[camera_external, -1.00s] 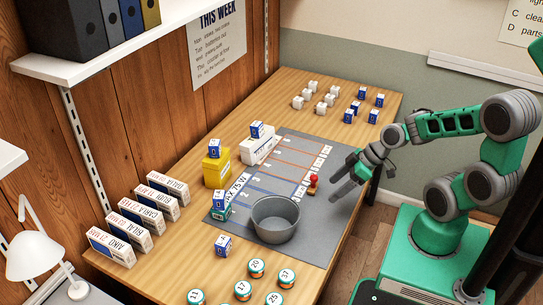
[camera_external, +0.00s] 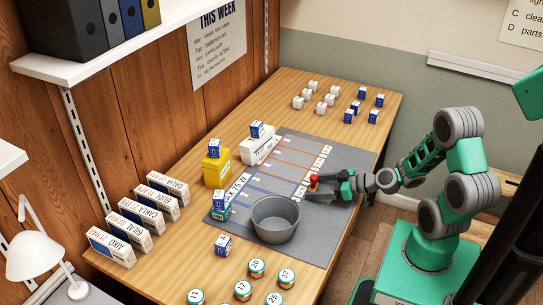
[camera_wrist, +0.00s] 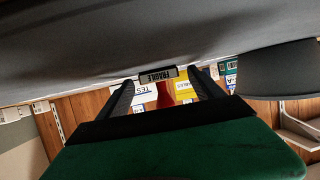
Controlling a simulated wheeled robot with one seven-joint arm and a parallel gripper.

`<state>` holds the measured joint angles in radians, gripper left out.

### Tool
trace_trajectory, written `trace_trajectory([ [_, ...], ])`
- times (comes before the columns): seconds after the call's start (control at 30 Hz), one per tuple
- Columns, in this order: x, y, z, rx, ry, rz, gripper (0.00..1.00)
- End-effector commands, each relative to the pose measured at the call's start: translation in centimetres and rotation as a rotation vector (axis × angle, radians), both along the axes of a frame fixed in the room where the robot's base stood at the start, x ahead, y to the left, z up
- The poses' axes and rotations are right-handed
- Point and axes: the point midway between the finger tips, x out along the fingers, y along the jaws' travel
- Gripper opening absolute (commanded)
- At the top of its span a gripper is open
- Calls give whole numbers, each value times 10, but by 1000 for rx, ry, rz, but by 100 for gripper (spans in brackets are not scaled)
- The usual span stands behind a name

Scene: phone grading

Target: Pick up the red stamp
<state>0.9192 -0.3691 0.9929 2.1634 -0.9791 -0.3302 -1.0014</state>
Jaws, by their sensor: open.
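The red stamp (camera_external: 314,181) stands upright on the grey mat near its right edge, right of the grey bowl. In the wrist view its red handle (camera_wrist: 164,96) shows between my two fingers, with a dark base marked FRAGILE beyond; part of the handle is hidden by my gripper. My gripper (camera_external: 312,189) is low over the mat, reaching in level from the right. Its fingers are open, one on each side of the stamp, and I see no grip on it.
The grey bowl (camera_external: 276,220) stands close to the left of my fingers. The grey mat (camera_external: 310,235) has marked lanes. A yellow box (camera_external: 216,168) and a white box (camera_external: 259,148) stand farther left. Several small white and blue cubes lie at the back of the table.

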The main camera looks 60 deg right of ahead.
Motion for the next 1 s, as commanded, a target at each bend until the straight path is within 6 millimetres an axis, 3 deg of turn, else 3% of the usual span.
trace_trajectory([
  [0.23, 3, 0, -1, 0, 0, -1, 76],
  [1.0, 2, 0, -1, 0, 0, 0, 13],
])
